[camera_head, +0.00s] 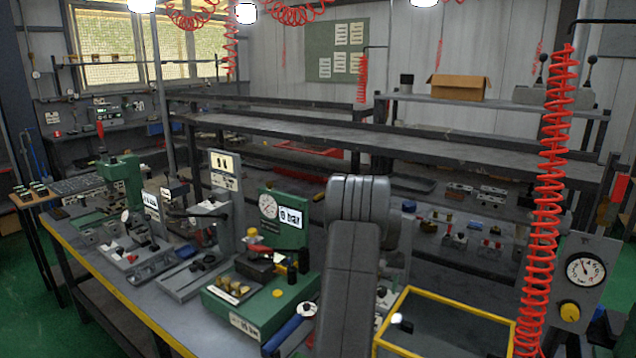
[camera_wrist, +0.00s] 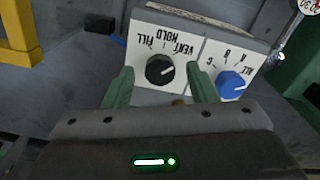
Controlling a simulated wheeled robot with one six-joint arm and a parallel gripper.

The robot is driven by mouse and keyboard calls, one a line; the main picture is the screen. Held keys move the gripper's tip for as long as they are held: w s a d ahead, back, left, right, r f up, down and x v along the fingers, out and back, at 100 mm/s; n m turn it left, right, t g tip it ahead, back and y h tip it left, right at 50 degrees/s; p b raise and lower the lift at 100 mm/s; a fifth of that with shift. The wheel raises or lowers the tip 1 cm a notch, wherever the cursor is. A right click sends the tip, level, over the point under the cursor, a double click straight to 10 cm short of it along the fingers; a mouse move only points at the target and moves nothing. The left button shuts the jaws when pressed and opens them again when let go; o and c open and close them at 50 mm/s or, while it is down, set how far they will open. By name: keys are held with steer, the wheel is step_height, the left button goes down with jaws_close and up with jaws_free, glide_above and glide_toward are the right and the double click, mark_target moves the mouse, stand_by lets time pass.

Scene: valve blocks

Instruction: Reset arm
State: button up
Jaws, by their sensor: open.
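My gripper (camera_wrist: 160,68) shows in the wrist view with its two green fingers apart and nothing held between them. A black knob (camera_wrist: 160,70) marked FILL, HOLD and VENT appears between the fingertips, on a white panel (camera_wrist: 205,44). I cannot tell how far the fingertips are from the panel. My grey arm rises in the middle of the head view; it hides the gripper and the panel there.
A blue knob (camera_wrist: 231,84) sits right of the black one. In the head view, a green test stand (camera_head: 283,222) reads 0 bar. A yellow-rimmed bin (camera_head: 452,305) stands right of my arm. A red coiled hose (camera_head: 545,200) hangs at the right.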

steer(key=shift+f, duration=0.2)
steer(key=shift+r, duration=0.15)
step_height(320, 180, up, 13)
steer(key=b, duration=0.1)
step_height(320, 180, down, 13)
steer(key=shift+f+p, duration=0.2)
steer(key=shift+p, duration=0.4)
steer(key=n, duration=0.2)
steer(key=shift+r+n, duration=0.15)
steer(key=shift+n, duration=0.15)
steer(key=n+p, duration=0.2)
steer(key=n, duration=0.4)
step_height(320, 180, up, 13)
steer(key=b, duration=0.1)
steer(key=shift+n+b, duration=0.3)
steer(key=shift+b, duration=0.1)
